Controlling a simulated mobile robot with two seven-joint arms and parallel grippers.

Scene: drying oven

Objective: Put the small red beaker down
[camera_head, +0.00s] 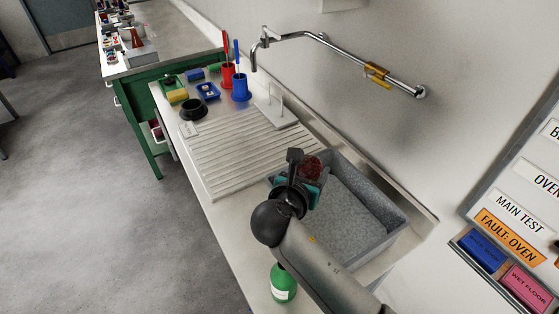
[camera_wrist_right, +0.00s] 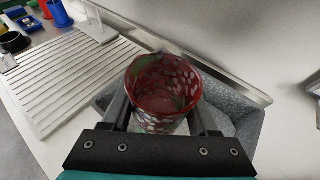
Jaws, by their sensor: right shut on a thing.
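The small red beaker (camera_wrist_right: 163,88) is dark red with pale and green flecks. It is seen from above, open at the top, between the fingers of my right gripper (camera_wrist_right: 163,120) in the wrist view. My right gripper is shut on it. My left gripper is not in view.
A ribbed draining board (camera_head: 240,158) lies left of the sink and looks clear. Beyond it stand a black bowl (camera_head: 193,109), a blue cup (camera_head: 240,90) and a red cup (camera_head: 227,76). A tap (camera_head: 320,40) arches from the wall. A green bottle (camera_head: 283,284) stands on the near counter.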

